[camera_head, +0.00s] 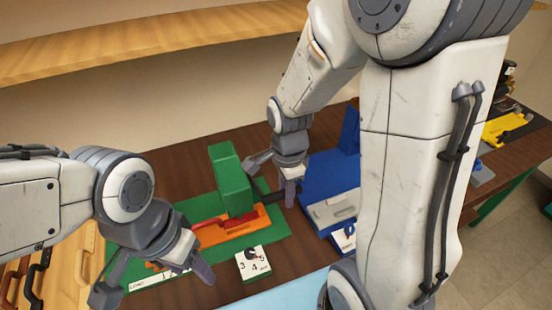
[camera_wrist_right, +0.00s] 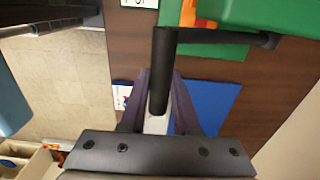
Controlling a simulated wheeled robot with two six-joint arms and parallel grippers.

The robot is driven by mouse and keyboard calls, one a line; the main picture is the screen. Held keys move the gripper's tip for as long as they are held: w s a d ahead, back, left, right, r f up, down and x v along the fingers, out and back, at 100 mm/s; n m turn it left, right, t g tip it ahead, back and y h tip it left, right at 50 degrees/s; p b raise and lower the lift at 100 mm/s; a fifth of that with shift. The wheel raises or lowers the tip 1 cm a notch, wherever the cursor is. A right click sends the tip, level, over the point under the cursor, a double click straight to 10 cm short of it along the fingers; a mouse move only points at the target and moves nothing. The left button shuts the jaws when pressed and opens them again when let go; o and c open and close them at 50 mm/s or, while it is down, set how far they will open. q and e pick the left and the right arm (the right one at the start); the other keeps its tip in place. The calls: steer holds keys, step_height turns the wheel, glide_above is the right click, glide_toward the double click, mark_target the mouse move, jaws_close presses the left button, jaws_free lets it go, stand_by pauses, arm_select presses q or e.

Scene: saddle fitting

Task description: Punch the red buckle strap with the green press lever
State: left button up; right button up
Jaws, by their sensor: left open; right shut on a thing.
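The green press (camera_head: 230,180) stands on a green base plate (camera_head: 277,232). The red buckle strap (camera_head: 206,222) lies in an orange holder (camera_head: 212,237) under the press head, partly hidden by it. A black lever handle (camera_head: 267,198) sticks out to the right of the press; it also shows in the right wrist view (camera_wrist_right: 163,70). My right gripper (camera_head: 275,178) is shut on that handle, which lies between its fingers in the wrist view (camera_wrist_right: 160,100). My left gripper (camera_head: 155,278) is open, low at the front left, near the plate's front left part.
A white dial block (camera_head: 252,263) numbered 3, 4, 5 stands in front of the press. A blue station (camera_head: 325,180) with a grey piece is to the right. A wooden rack (camera_head: 60,275) with dark handles is at the left. Yellow and grey items lie far right.

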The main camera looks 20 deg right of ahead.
steer(key=shift+s+f+b, duration=0.35)
steer(key=shift+f+b, duration=0.25)
steer(key=shift+f, duration=0.3)
steer(key=shift+s+f+b, duration=0.4)
steer(key=shift+f+b, duration=0.25)
steer(key=shift+f, duration=0.3)
steer(key=shift+s+f+b, duration=0.35)
steer(key=shift+f+b, duration=0.25)
steer(key=shift+f, duration=0.3)
steer(key=shift+s+f+b, duration=0.15)
steer(key=shift+f+b, duration=0.6)
steer(key=shift+f, duration=0.3)
steer(key=shift+s+f+b, duration=0.1)
steer(key=shift+f+b, duration=0.65)
steer(key=shift+f, duration=0.4)
steer(key=shift+f+b, duration=0.45)
steer(key=shift+r, duration=0.1)
step_height(320, 180, up, 4)
steer(key=p, duration=0.4)
steer(key=shift+f, duration=0.25)
steer(key=shift+o, duration=0.4)
steer(key=shift+w+r+p, duration=0.1)
steer(key=shift+r+p, duration=0.2)
steer(key=shift+r, duration=0.05)
